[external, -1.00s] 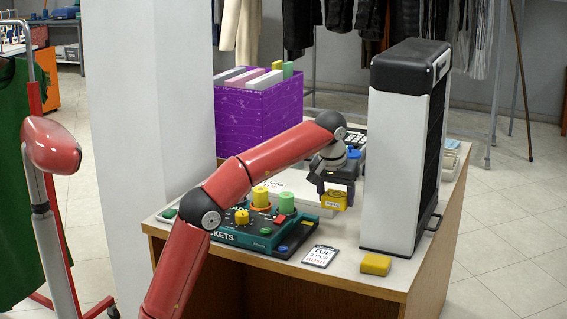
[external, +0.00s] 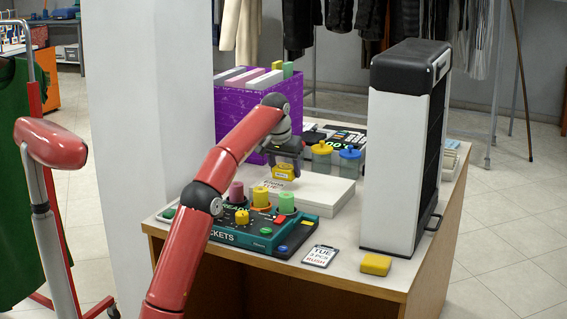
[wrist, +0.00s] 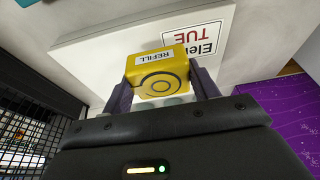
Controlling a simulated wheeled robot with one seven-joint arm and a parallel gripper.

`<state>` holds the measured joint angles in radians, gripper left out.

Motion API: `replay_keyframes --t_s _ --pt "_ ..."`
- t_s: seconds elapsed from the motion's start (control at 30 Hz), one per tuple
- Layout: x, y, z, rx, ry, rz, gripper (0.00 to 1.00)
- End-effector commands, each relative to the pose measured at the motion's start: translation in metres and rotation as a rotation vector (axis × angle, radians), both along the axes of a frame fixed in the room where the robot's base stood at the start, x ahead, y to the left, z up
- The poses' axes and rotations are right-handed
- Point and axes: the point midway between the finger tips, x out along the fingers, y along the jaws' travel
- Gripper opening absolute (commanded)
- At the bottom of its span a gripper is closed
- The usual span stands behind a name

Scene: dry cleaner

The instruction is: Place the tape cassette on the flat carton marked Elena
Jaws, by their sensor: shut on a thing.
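The yellow tape cassette (external: 284,172) is held in my gripper (external: 286,163), which is shut on it. In the wrist view the cassette (wrist: 160,72) has a white REFILL label and sits between the two dark fingers of my gripper (wrist: 162,88). The flat white carton (external: 325,191) lies on the counter below. Its label (wrist: 197,37) reads "Ele..." and TUE in the wrist view; the cassette hides a part of the carton. The cassette is over the carton's left part in the external view and seems to be above it, apart from its top.
A green ticket device (external: 240,237) with coloured knobs stands in front of the carton. A purple box (external: 240,115) stands behind left. A tall white and black unit (external: 393,165) stands right. Jars with blue (external: 349,153) and yellow lids stand behind the carton. A yellow block (external: 375,264) lies in front.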

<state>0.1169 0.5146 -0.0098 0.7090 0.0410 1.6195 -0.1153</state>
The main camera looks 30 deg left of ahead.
Motion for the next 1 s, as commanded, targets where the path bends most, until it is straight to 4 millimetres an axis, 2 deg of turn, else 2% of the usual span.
replay_keyframes --t_s 0.3,0.77,0.8,0.93,1.0 --pt "-0.002 -0.001 -0.033 0.000 0.001 0.000 0.36" --pt "-0.001 -0.001 -0.040 0.000 0.000 0.001 0.36" --pt "-0.001 -0.001 -0.040 0.000 0.001 0.001 0.62" --pt "-0.001 -0.001 -0.039 0.000 0.000 0.001 0.79" --pt "-0.001 -0.001 -0.039 0.000 0.000 0.001 0.81"
